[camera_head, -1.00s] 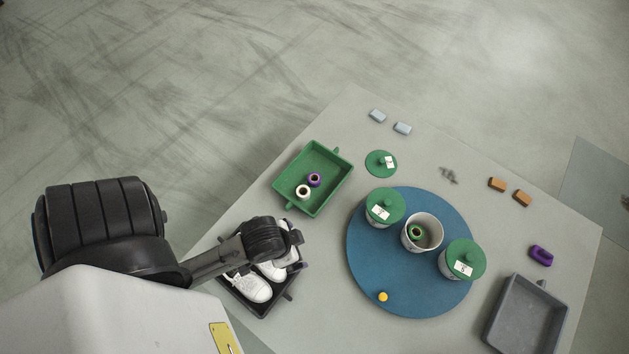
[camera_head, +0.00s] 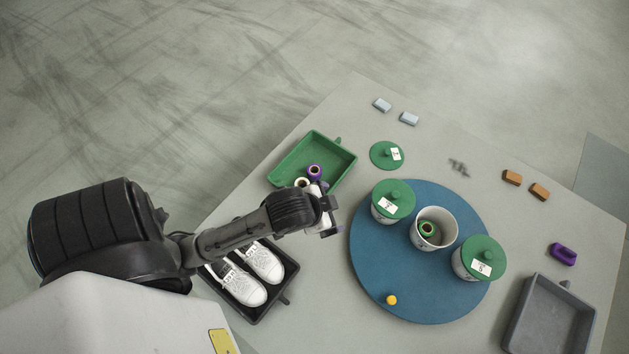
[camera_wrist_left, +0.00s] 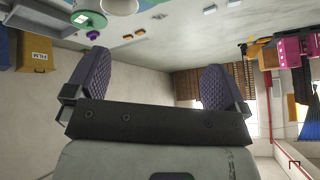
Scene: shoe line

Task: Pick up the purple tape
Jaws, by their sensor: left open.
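The purple tape (camera_head: 315,171) is a small ring-shaped roll in the green tray (camera_head: 338,149), near the tray's lower side in the head view. My left gripper (camera_head: 329,206) hangs just below the tray's lower right corner in the head view, apart from the tape. In the left wrist view its two padded fingers (camera_wrist_left: 156,65) are spread with nothing between them. The tape is not recognisable in the wrist view. My right gripper is not in view.
A black tray (camera_head: 284,288) with white shoes lies below my left arm. The blue round board (camera_head: 377,288) carries two green-lidded cups, an open cup (camera_head: 438,219) with a green roll, and a yellow piece. A grey tray (camera_head: 516,320) and a purple block (camera_head: 563,254) lie at right.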

